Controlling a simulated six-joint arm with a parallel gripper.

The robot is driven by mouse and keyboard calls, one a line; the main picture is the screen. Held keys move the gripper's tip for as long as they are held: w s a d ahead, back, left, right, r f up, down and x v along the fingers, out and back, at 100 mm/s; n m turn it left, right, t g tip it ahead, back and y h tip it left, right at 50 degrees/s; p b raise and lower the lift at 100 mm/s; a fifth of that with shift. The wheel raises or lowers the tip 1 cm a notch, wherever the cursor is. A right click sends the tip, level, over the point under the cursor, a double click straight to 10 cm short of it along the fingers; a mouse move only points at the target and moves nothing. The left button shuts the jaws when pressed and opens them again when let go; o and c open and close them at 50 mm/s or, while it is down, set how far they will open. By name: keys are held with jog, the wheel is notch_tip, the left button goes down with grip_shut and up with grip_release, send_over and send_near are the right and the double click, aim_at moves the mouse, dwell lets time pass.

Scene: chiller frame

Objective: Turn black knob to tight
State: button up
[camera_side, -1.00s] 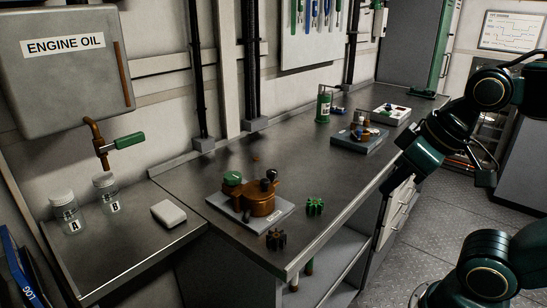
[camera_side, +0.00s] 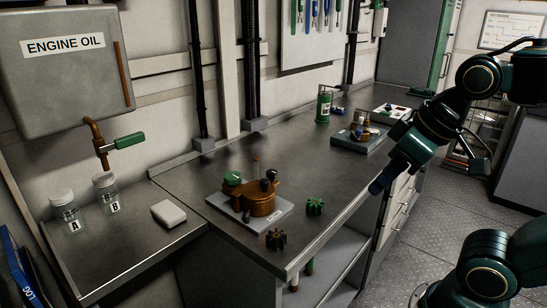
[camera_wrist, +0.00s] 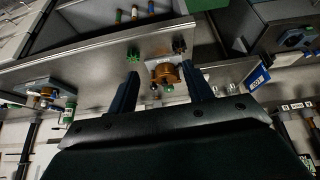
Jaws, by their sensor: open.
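A brass-coloured pump-like device on a pale plate (camera_side: 281,213) sits on the near part of the metal bench. A small black knob (camera_side: 270,174) stands on its top, beside a green cap (camera_side: 232,178). My gripper (camera_side: 378,185) is at the bench's right edge, to the right of and well apart from the device. In the wrist view its two blue fingers are spread open with nothing held. The brass device (camera_wrist: 163,74) shows beyond the fingertips, between them. I cannot make out the black knob clearly there.
A green gear (camera_side: 314,206) and a dark gear (camera_side: 276,239) lie near the device. A second device on a blue-grey base (camera_side: 358,140) and a green bottle (camera_side: 323,107) stand farther back. A white block (camera_side: 168,213) and jars are at left. The mid-bench is clear.

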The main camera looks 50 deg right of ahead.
jog(key=w+r+n+g, duration=0.15)
jog(key=w+r, duration=0.25)
jog(key=w, duration=0.4)
jog(key=n+g, duration=0.4)
jog(key=n, duration=0.3)
send_over(272, 171)
notch_tip(272, 171, down, 4)
jog(key=shift+f, duration=0.1)
notch_tip(272, 171, down, 14)
jog(key=shift+r, duration=0.2)
